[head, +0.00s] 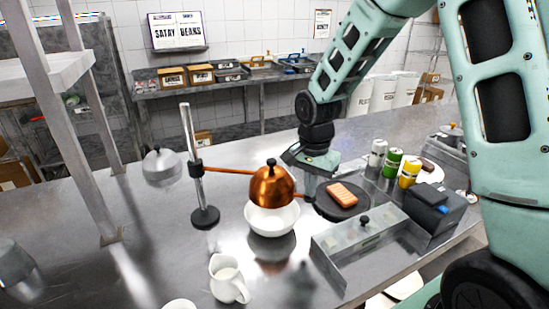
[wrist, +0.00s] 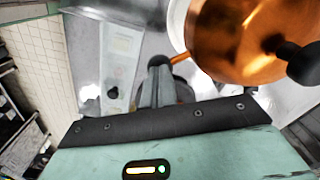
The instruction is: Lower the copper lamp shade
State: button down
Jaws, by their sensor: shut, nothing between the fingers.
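The copper lamp shade (head: 272,187), a shiny dome with a black knob on top, hangs on a copper arm (head: 228,170) from an upright metal post (head: 190,140). Its lower edge overlaps the white bowl (head: 271,219) in the head view; I cannot tell whether they touch. A short copper handle (head: 304,198) sticks out at its right. My gripper (head: 309,188) points down just right of the shade, by the handle. In the wrist view the shade (wrist: 240,40) is large at upper right. The fingers (wrist: 158,75) are shut and empty, with the handle (wrist: 180,57) beside their tips.
Right of the shade are a dark plate (head: 328,210) with a tan slab, a lidded metal tray (head: 362,242) and several cans. A white jug (head: 228,280) stands in front. A silver shade (head: 162,167) is at left.

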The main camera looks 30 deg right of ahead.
notch_tip(320, 180, up, 9)
jog(key=p, duration=0.7)
jog(key=shift+p, duration=0.3)
dwell(0.5)
